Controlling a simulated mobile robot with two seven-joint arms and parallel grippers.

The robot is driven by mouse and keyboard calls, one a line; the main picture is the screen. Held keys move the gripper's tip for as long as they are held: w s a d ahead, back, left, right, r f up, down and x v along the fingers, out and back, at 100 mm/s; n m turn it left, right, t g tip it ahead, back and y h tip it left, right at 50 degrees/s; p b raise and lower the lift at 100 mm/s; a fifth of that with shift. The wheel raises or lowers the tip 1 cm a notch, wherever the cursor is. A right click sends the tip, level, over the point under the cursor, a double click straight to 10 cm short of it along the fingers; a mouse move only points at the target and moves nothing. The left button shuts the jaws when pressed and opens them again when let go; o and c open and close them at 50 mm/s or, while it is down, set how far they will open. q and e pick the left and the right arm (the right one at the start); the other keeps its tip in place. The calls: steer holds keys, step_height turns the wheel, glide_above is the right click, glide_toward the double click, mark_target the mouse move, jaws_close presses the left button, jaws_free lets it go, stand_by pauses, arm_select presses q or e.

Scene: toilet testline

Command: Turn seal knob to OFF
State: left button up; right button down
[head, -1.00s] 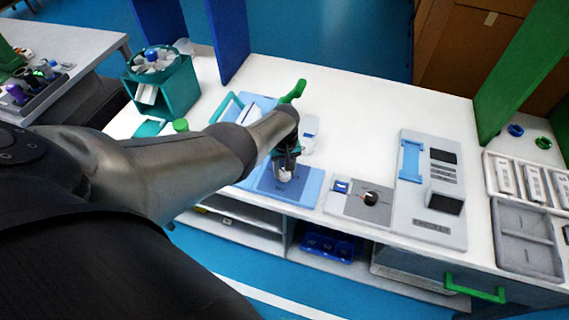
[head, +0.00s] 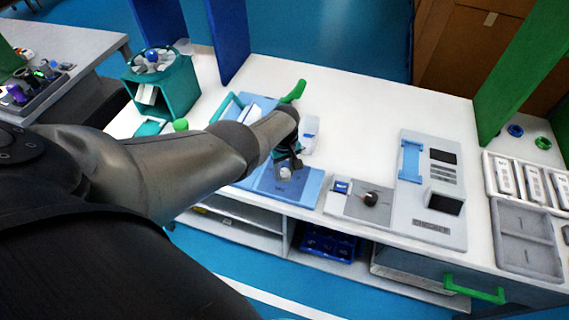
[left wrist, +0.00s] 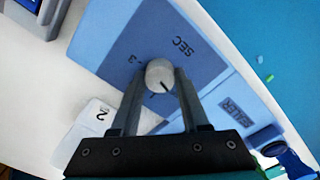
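The seal knob (left wrist: 159,74) is a small pale round knob with a dark pointer line near its lower edge in the left wrist view. It sits on the grey-blue dial face of the blue sealer (left wrist: 215,70), beside "3" and "SEC" marks; any OFF mark is not readable. In the head view the knob (head: 285,172) is a pale spot below the gripper, on the sealer (head: 312,188). My left gripper (left wrist: 158,82) is open, one finger on each side of the knob, with small gaps visible. It also shows in the head view (head: 287,163). My right gripper is not in view.
A grey panel with a dark knob (head: 371,198) and a device with a dark screen (head: 445,201) stand to the right. Grey trays (head: 526,240) lie at the far right. A green handle (head: 293,92) rises behind the gripper.

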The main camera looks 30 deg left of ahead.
mark_target(284, 172)
arm_select(q)
steer(key=o, duration=0.5)
steer(key=shift+c, duration=0.2)
steer(key=shift+r, duration=0.15)
step_height(284, 172, up, 15)
steer(key=p, duration=0.9)
steer(key=shift+p, duration=0.3)
